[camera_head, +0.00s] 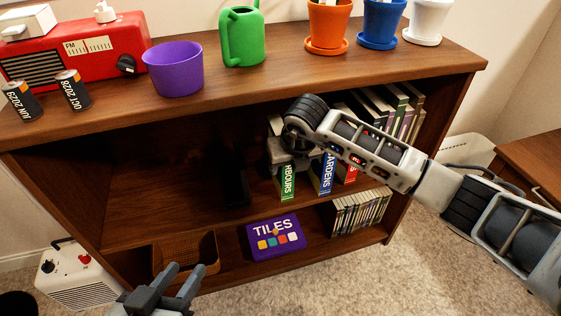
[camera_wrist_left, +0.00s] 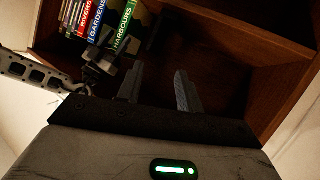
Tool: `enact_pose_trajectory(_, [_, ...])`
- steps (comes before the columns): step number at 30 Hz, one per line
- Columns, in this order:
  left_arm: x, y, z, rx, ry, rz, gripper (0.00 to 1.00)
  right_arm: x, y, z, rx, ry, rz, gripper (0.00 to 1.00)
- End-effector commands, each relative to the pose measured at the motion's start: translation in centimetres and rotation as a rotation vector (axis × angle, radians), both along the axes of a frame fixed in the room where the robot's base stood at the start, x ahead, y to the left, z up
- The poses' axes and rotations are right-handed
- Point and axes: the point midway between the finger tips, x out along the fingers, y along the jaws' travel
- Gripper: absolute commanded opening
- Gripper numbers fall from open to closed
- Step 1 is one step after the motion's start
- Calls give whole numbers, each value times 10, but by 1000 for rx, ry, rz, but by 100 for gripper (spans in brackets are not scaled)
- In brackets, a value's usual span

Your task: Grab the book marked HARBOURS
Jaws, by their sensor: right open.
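The book marked HARBOURS (camera_head: 288,186) has a green spine and stands upright on the middle shelf; its upper part is hidden behind my right gripper. It also shows in the left wrist view (camera_wrist_left: 124,27). My right gripper (camera_head: 284,166) is open at the spine of this book; I cannot tell whether its fingers are on both sides. My left gripper (camera_head: 185,278) is open and empty, low in front of the shelf unit. Its two spread fingers show in the left wrist view (camera_wrist_left: 157,86).
A blue GARDENS book (camera_head: 326,176) and a red-spined book (camera_head: 349,174) stand right of HARBOURS. A dark object (camera_head: 237,188) stands to its left. Below are a basket (camera_head: 190,256), a purple TILES box (camera_head: 276,238) and a row of thin cases (camera_head: 360,213). Pots and a radio (camera_head: 75,50) line the top.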

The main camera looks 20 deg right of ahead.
Motion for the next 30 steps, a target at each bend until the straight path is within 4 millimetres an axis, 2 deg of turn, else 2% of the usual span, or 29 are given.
enact_pose_trajectory(1, [-1,-1,2,-8,-16,-3,36,2,0,-8,0,1,0,56])
enact_pose_trajectory(3, [-2,-2,6,-13,-31,-9,36,5,0,-13,0,0,0,56])
enact_pose_trajectory(11, [-6,-2,6,-11,-27,-12,36,6,0,-14,1,-1,1,56])
enact_pose_trajectory(12, [-6,-2,6,-11,-26,-13,36,6,0,-14,1,-1,1,51])
enact_pose_trajectory(15, [-6,-2,6,-11,-26,-13,36,6,0,-14,0,-1,1,23])
enact_pose_trajectory(18, [-6,-2,6,-11,-25,-13,36,6,0,-14,0,-1,1,0])
enact_pose_trajectory(26, [-5,-2,5,-10,-25,-11,36,7,0,-12,1,-4,0,0])
enact_pose_trajectory(30, [-3,-1,8,-7,-24,-10,36,7,0,-5,1,-6,1,0])
